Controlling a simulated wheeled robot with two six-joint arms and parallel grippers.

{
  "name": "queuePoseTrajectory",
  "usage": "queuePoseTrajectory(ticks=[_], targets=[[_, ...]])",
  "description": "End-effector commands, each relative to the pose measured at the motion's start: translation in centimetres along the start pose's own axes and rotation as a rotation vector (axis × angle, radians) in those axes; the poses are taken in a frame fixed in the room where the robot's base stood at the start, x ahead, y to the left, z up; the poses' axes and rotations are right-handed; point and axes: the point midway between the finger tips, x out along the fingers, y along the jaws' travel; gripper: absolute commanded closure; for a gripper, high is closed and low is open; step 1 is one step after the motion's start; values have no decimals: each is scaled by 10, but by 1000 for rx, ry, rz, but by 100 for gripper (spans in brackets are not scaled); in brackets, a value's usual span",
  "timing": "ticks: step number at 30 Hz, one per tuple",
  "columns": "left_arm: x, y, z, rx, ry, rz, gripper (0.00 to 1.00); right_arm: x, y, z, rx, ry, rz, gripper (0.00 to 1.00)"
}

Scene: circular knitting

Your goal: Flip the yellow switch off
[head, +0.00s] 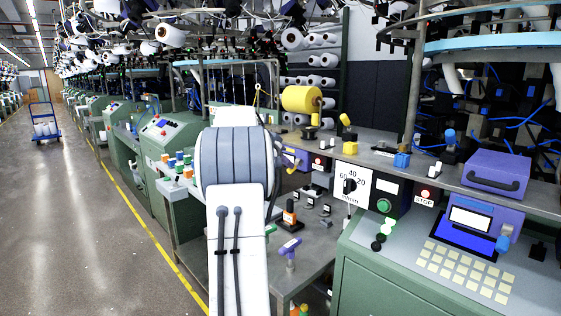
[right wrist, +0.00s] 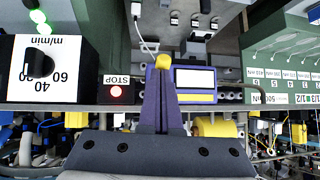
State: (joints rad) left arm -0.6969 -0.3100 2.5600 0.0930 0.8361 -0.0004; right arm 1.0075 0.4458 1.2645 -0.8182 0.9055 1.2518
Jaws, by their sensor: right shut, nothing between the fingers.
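A small yellow knob (right wrist: 163,61), which I take for the yellow switch, shows at the tips of my right gripper (right wrist: 161,74) in the right wrist view. The purple fingers are shut together with nothing between them. The tips overlap the knob in the picture; whether they touch it I cannot tell. A purple panel (right wrist: 209,76) with a white window and a yellow strip is beside the fingers. In the head view my right arm hides much of this spot, and the switch's position cannot be read. My left gripper is not in view.
A STOP box (right wrist: 117,89) with a red light and a white dial plate (right wrist: 40,68) stand beside the fingers. In the head view a yellow spool (head: 301,98) is above, a purple case (head: 495,172) sits on the right shelf, and a green console (head: 430,265) fills the lower right.

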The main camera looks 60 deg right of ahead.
Motion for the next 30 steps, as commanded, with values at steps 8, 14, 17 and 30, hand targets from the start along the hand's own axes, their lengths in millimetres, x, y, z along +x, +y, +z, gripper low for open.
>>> queuePoseTrajectory(ticks=[8,14,17,30], targets=[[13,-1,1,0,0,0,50,7,6,-1,6,-2,9,100],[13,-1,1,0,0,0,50,8,6,-1,6,-4,10,100],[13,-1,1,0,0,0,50,8,6,0,5,-5,10,100],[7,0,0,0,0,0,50,-14,11,-14,10,-1,10,100]])
